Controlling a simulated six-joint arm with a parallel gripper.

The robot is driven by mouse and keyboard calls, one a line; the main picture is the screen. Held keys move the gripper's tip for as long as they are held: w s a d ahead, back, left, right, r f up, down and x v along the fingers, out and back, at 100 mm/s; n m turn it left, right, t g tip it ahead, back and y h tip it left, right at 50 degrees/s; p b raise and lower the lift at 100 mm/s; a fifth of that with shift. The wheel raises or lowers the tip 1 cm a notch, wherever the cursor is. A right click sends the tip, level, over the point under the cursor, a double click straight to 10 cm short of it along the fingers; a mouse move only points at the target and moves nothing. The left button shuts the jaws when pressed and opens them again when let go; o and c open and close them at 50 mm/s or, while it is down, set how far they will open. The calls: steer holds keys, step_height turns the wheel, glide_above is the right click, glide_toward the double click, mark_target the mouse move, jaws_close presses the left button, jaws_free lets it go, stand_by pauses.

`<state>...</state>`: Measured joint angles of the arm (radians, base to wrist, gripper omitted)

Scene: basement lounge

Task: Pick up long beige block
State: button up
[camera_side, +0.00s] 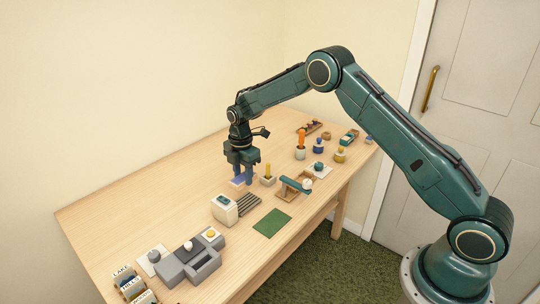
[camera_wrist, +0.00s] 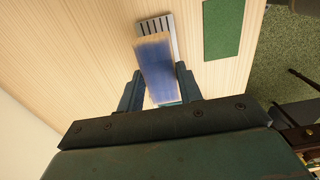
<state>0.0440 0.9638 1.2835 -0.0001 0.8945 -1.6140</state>
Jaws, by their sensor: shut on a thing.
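A long block (camera_wrist: 157,68) lies between my gripper's fingers in the wrist view. Its broad face looks blue and streaked, with a pale beige edge at its far end. In the side view only a small bluish and pale part of the block (camera_side: 237,181) shows by the fingertips. My gripper (camera_side: 241,180) points down over the left-middle of the table and is shut on this block; in the wrist view its fingers (camera_wrist: 160,88) flank it. I cannot tell whether the block touches the table. No other long beige block is clear to me.
A pale box (camera_side: 224,209), a striped rack (camera_side: 250,204) and a green mat (camera_side: 272,223) lie in front of my gripper. A pot with a yellow stick (camera_side: 268,180) stands close on its right. The table's left part (camera_side: 130,205) is clear.

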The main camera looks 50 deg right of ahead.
mark_target(244, 177)
step_height(244, 177, up, 12)
steer(key=shift+f, duration=0.2)
steer(key=shift+s, duration=0.15)
stand_by(0.6)
